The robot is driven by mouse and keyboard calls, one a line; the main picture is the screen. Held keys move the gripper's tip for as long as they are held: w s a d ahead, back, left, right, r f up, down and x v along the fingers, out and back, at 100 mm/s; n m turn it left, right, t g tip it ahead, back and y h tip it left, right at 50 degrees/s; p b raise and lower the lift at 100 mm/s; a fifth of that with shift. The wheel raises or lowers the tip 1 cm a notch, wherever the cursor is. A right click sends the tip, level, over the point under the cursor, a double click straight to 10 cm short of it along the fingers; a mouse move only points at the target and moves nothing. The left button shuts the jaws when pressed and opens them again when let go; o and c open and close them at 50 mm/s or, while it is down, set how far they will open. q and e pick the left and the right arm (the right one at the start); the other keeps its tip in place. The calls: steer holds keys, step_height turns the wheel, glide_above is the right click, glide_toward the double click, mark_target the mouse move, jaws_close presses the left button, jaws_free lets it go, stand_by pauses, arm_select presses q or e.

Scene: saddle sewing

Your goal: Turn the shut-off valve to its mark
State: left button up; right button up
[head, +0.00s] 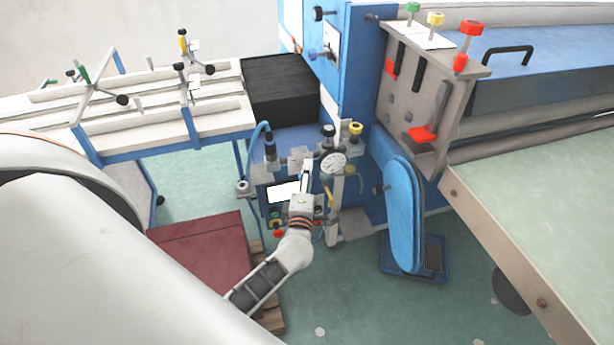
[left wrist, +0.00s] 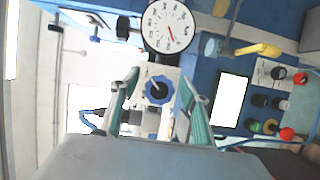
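A yellow lever handle (left wrist: 258,50), which looks like the shut-off valve, is on the blue machine's panel in the left wrist view, right of the gauge (left wrist: 170,26). It also shows in the head view (head: 328,196). I cannot make out its mark. A blue knob (left wrist: 158,91) on a pale plate lies ahead, between the fingers of my left gripper (left wrist: 159,82), with gaps on both sides. The left gripper is open and holds nothing. In the head view my left gripper (head: 304,185) is at the panel, left of the gauge (head: 333,163), and hides part of it. My right gripper is not in view.
A white label and several coloured buttons (left wrist: 265,126) are beside the handle in the left wrist view. A blue oval pad (head: 404,212) stands right of the panel. A dark red box (head: 205,255) lies lower left. A bench with rails (head: 150,105) stands at left.

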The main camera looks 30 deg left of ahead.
arm_select(q)
steer(key=v, duration=1.2)
stand_by(0.5)
steer(key=s+d+f+m+h, duration=0.2)
steer(key=d+m+h, duration=0.3)
steer(key=m, duration=0.3)
steer(key=s+d+f+m+h, duration=0.2)
steer(key=d+m+h, duration=0.3)
steer(key=m, duration=0.3)
steer(key=s+f+m+g, duration=0.5)
steer(key=s+f+m, duration=0.6)
steer(key=shift+s+a+f+g, duration=0.2)
steer(key=shift+a+f+g, duration=0.1)
steer(key=shift+a, duration=0.15)
